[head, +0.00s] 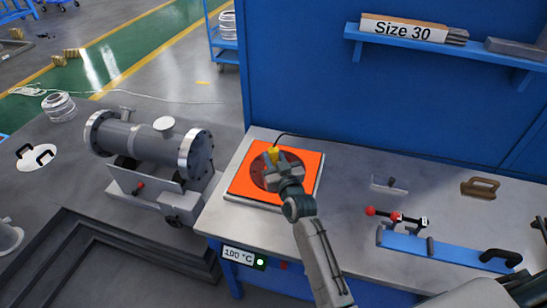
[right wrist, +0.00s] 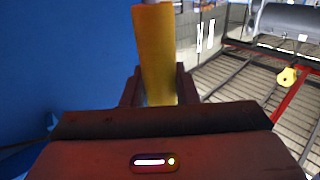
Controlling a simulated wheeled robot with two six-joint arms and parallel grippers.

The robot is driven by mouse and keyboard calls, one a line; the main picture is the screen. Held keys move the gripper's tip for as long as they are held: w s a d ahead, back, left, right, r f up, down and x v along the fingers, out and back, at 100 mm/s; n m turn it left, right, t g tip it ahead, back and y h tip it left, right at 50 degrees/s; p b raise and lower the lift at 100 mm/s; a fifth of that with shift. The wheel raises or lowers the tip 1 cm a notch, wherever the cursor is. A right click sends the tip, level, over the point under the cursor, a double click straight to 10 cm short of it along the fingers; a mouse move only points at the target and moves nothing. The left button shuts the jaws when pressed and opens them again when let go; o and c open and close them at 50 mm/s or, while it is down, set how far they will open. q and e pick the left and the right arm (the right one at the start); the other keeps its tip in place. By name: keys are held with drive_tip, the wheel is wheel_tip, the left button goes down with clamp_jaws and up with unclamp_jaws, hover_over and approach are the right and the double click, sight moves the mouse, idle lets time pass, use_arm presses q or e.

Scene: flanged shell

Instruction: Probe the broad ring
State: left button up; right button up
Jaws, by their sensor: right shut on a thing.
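My right gripper (head: 276,166) is over the orange heating plate (head: 235,186) on the workbench. It is shut on a yellow probe handle (head: 273,153), from which a thin dark cable runs to the back. The handle stands between the fingers in the right wrist view (right wrist: 155,50). A dark reddish round piece (head: 257,169), perhaps the broad ring, shows on the plate, partly hidden by the gripper. I cannot tell whether the probe's tip touches it. My left gripper is not in view.
The grey flanged shell (head: 150,140) lies on its stand at left. A "100 °C" display (head: 238,254) is on the bench front. A blue fixture (head: 450,250), a red-knobbed tool (head: 398,216) and a brown-handled tool (head: 480,187) lie at right. A "Size 30" shelf (head: 440,45) hangs behind.

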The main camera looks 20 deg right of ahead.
sight(274, 148)
drive_tip(key=shift+f+b, duration=0.4)
drive_tip(key=shift+f, duration=0.1)
drive_tip(key=shift+r, duration=0.1)
idle(0.9)
wheel_tip(274, 148, up, 7)
drive_tip(key=p, duration=0.6)
idle(2.0)
